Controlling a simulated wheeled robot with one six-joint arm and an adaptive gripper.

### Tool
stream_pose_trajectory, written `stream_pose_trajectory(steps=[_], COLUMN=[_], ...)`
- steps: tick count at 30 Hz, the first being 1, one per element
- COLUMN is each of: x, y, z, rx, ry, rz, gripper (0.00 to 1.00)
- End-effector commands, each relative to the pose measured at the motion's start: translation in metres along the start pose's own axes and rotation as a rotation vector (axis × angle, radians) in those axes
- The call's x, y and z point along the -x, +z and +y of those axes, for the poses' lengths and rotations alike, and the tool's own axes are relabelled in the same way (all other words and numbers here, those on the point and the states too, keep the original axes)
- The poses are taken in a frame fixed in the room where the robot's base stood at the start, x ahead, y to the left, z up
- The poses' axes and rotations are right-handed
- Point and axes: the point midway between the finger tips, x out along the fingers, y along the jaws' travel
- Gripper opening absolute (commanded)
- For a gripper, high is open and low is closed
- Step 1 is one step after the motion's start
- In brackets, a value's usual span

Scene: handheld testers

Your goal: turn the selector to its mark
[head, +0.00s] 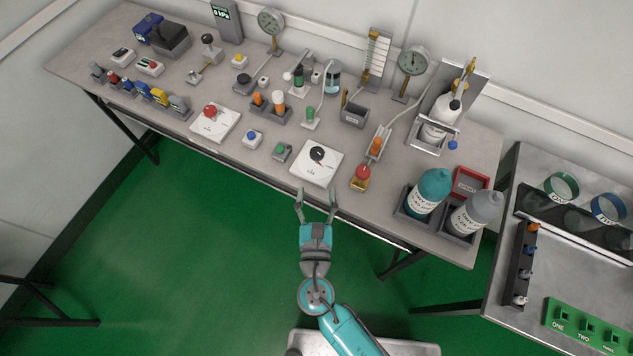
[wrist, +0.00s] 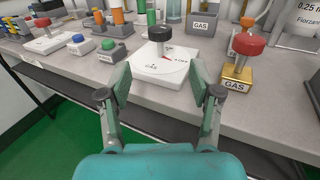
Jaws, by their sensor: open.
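The selector is a black round knob (head: 317,154) on a white square plate (head: 309,173) near the front edge of the bench. In the wrist view the knob (wrist: 160,34) stands upright above the plate (wrist: 150,72), which carries printed lettering and a small red mark by the knob's base. The lettering is too small to read fully. My gripper (head: 317,194) is open and empty, in front of the bench edge and short of the plate. In the wrist view its two fingers (wrist: 166,82) point towards the plate with the knob beyond them, apart from it.
A red knob on a yellow block marked GAS (wrist: 237,75) stands close on the right. A green-button box (head: 282,152) and a blue-button box (head: 253,138) stand to the left. A second white plate with a red knob (head: 215,123) is farther left. Bottles (head: 428,192) stand right.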

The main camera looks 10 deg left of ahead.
Motion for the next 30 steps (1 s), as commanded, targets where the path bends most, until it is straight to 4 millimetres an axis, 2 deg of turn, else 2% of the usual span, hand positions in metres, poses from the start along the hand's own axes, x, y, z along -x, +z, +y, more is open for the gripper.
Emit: stream_pose_trajectory(steps=[13, 20, 24, 30], x=[-0.002, -0.018, -0.020, -0.021], y=[0.001, 0.005, 0.008, 0.009], z=[0.003, 0.024, 0.036, 0.040], rx=[0.000, 0.000, 0.001, 0.000], ry=[-0.022, -0.209, -0.321, -0.387], rz=[-0.003, -0.009, -0.005, 0.000], gripper=[0.64, 0.64, 0.64, 0.64])
